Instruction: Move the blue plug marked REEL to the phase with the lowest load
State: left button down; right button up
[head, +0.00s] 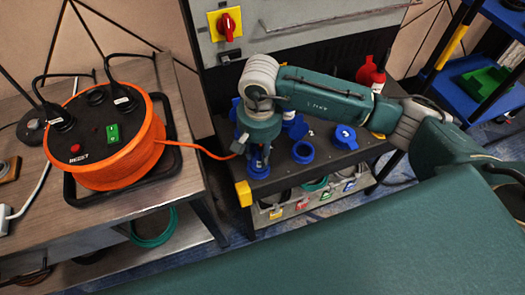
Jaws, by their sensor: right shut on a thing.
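My right gripper (259,152) points down over the left end of the dark socket panel (275,181). It is shut on a blue plug (258,168), partly hidden by the fingers. The orange cable (200,152) runs from the reel to this plug; its marking is too small to read. Blue sockets show to the right of the gripper, one (303,152) at the middle and one with a numbered lid (344,136) farther right. More blue parts (295,126) lie partly hidden behind my arm. I cannot tell whether the plug sits in a socket. No load readings are legible. My left gripper is out of view.
The orange cable reel (108,140) stands on a wooden bench (180,205) at left, with black plugs in it. A grey cabinet with a red switch (227,24) stands behind. A red connector (369,72) is behind my arm. Coloured labelled cables hang below the panel.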

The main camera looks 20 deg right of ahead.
aim_at(259, 148)
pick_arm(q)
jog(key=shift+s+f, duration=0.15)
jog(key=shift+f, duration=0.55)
pick_arm(e)
jog(key=shift+s+d+f, duration=0.15)
jog(key=shift+d+f, duration=0.25)
jog(key=shift+f, duration=0.4)
jog(key=o, duration=1.4)
jog(key=shift+d, duration=0.1)
jog(key=o, duration=0.4)
jog(key=shift+a+r, duration=0.1)
jog(key=shift+a, duration=0.15)
jog(key=shift+r, duration=0.4)
jog(key=shift+a+r+p, duration=0.15)
jog(key=shift+r+p, duration=0.45)
jog(key=shift+r, duration=0.75)
jog(key=shift+a+r+p, duration=0.15)
jog(key=shift+r+p, duration=0.4)
jog(key=shift+r, duration=0.75)
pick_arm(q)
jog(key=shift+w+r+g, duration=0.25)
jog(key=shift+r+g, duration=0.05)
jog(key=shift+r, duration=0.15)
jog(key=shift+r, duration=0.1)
pick_arm(e)
jog(key=shift+r, duration=0.1)
